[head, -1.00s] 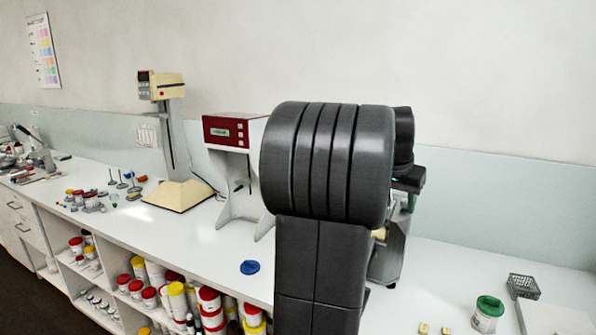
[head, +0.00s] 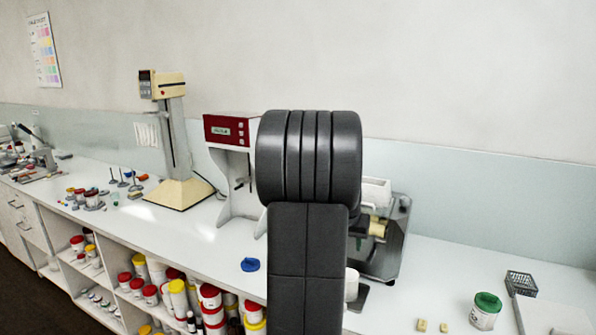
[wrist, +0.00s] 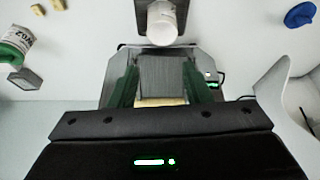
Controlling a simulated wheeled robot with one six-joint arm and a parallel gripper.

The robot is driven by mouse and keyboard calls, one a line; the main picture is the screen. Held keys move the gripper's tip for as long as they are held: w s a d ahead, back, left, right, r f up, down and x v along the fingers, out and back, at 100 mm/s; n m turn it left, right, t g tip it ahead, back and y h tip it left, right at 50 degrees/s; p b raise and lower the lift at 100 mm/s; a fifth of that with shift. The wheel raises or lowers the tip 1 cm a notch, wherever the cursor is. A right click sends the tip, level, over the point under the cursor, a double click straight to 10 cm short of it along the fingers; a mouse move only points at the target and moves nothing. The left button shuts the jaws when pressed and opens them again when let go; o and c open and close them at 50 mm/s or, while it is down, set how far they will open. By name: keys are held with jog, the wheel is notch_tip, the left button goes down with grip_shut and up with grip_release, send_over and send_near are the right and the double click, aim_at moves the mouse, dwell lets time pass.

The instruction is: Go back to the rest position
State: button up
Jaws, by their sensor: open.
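My gripper (wrist: 158,88) shows in the wrist view with its two dark green fingers apart and nothing visibly held between them. It is above the grey mill (wrist: 190,57), whose ridged grey top and a tan part show between the fingers. In the head view my own arm fills the middle and hides the gripper. The mill (head: 398,243) stands partly behind the arm there.
A white jar (wrist: 162,22) stands in front of the mill. A blue lid (head: 250,265), a green-lidded jar (head: 486,312) and a wire basket (head: 522,284) are on the bench. A red-fronted machine (head: 228,130) and a cream stand (head: 179,192) are left.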

jog(key=shift+a+f, duration=0.35)
jog(key=shift+f, duration=0.05)
